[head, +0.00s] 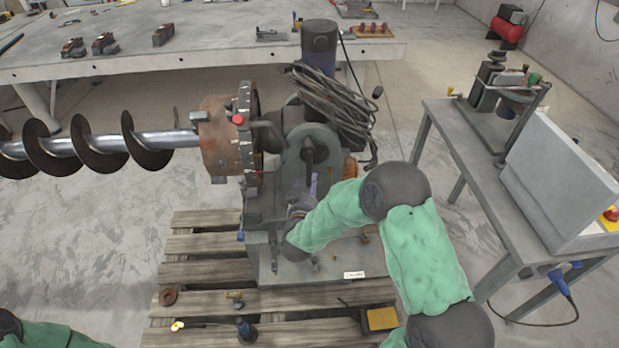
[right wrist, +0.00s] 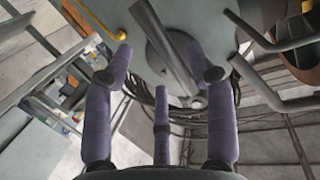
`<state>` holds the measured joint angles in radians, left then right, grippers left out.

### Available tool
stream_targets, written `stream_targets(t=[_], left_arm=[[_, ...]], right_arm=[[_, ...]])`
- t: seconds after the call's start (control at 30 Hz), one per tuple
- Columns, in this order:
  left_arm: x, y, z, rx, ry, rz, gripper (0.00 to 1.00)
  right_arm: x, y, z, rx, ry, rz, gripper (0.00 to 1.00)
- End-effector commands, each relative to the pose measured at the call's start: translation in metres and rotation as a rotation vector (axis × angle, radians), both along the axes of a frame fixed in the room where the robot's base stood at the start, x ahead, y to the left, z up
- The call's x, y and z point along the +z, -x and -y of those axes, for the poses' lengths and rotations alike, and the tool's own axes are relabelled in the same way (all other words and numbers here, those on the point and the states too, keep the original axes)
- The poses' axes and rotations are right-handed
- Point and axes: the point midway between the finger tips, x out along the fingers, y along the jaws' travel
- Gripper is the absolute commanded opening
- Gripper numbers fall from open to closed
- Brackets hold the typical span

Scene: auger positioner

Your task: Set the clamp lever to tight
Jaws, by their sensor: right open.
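The auger positioner (head: 262,205) stands on a wooden pallet. A dark lever (head: 309,168), which looks like the clamp lever, hangs from the hub of its round grey plate (head: 294,160). In the right wrist view a grey bar (right wrist: 163,42), seemingly this lever, slants down across the plate between my fingers' directions. My right gripper (head: 308,190) is just below the lever, partly hidden by my wrist. Its purple fingers (right wrist: 160,75) are spread with nothing held; contact with the bar cannot be told. The lever's setting cannot be read. My left gripper is outside the head view.
A large auger (head: 100,147) sticks out left from the rusty flange (head: 222,137). Coiled cable (head: 335,100) hangs by the motor (head: 319,48). Bent grey rods (right wrist: 270,40) lie close right of my fingers. A side table (head: 470,165) stands right; small parts lie on the pallet (head: 200,300).

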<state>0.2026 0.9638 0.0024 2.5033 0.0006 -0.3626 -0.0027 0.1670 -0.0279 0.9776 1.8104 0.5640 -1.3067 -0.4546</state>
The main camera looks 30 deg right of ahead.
Motion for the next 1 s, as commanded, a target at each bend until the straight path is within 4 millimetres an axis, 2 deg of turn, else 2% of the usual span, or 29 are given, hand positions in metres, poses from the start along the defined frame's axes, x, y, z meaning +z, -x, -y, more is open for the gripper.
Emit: stream_targets(t=[0.2,0.4,1.0], left_arm=[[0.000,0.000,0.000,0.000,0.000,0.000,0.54],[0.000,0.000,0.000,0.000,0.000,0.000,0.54],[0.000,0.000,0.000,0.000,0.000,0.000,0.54]], right_arm=[[0.007,0.027,-0.024,0.002,0.000,0.002,0.56],[0.009,0.038,-0.033,0.000,-0.001,0.002,0.56],[0.009,0.040,-0.033,0.000,-0.001,0.001,0.56]])
